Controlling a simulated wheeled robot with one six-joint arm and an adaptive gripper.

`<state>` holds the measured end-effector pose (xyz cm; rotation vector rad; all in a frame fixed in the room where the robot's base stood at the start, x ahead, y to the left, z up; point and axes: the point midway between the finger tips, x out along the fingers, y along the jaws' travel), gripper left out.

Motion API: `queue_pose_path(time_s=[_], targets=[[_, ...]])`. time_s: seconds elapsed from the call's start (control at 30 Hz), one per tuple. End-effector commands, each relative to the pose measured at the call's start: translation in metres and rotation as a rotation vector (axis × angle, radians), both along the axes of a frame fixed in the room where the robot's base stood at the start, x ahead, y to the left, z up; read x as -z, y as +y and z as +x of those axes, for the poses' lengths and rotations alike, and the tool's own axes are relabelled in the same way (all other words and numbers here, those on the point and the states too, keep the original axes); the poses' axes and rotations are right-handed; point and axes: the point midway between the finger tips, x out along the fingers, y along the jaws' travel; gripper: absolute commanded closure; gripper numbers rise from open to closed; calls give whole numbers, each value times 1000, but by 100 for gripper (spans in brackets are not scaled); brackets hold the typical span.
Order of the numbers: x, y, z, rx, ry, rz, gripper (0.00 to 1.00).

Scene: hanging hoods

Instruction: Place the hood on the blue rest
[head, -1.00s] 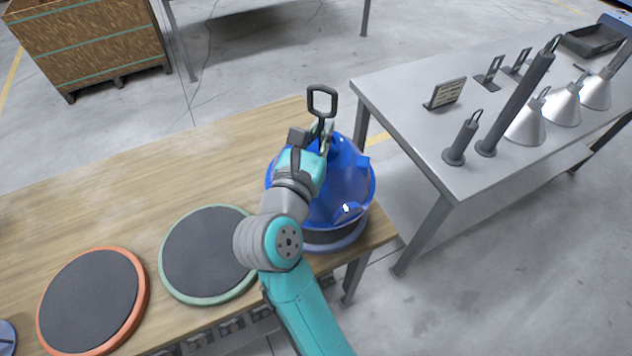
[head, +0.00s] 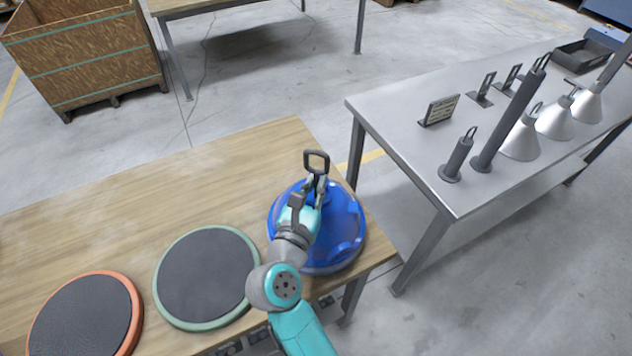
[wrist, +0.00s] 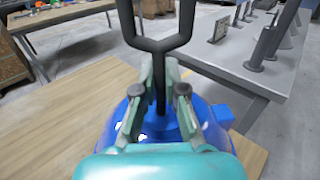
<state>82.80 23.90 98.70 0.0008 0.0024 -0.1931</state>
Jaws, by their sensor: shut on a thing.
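The hood (head: 343,222) is a glossy blue dome with small blocks on its side and a dark stem ending in a loop on top. My gripper (head: 316,186) is shut on the stem just below the loop. The wrist view shows both fingers (wrist: 160,88) pressed around the stem, with the hood (wrist: 218,135) below. The blue rest (head: 328,270) is a round pad at the table's right end; only a thin pale blue rim shows under the hood. The hood looks upright and low over it; I cannot tell if they touch.
A green-rimmed rest (head: 207,279) and an orange-rimmed rest (head: 85,318) lie to the left on the wooden table (head: 150,215). A metal table (head: 400,125) at the right carries silver cones, dark posts and a sign. The wooden table's back is clear.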

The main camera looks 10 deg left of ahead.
Motion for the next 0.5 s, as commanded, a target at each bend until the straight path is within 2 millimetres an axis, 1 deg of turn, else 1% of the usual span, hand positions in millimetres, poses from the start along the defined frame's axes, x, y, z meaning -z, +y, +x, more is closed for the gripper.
queue_pose_path(time_s=[0.13, 0.17, 0.2, 0.23, 0.27, 0.5], targets=[[0, 0, 0, 0, 1, 0, 100], [1, 0, 0, 0, 3, 0, 85], [1, 0, 0, 0, 3, 0, 75], [1, 0, 0, 0, 3, 0, 67], [1, 0, 0, 0, 3, 0, 65], [1, 0, 0, 0, 2, -1, 65]])
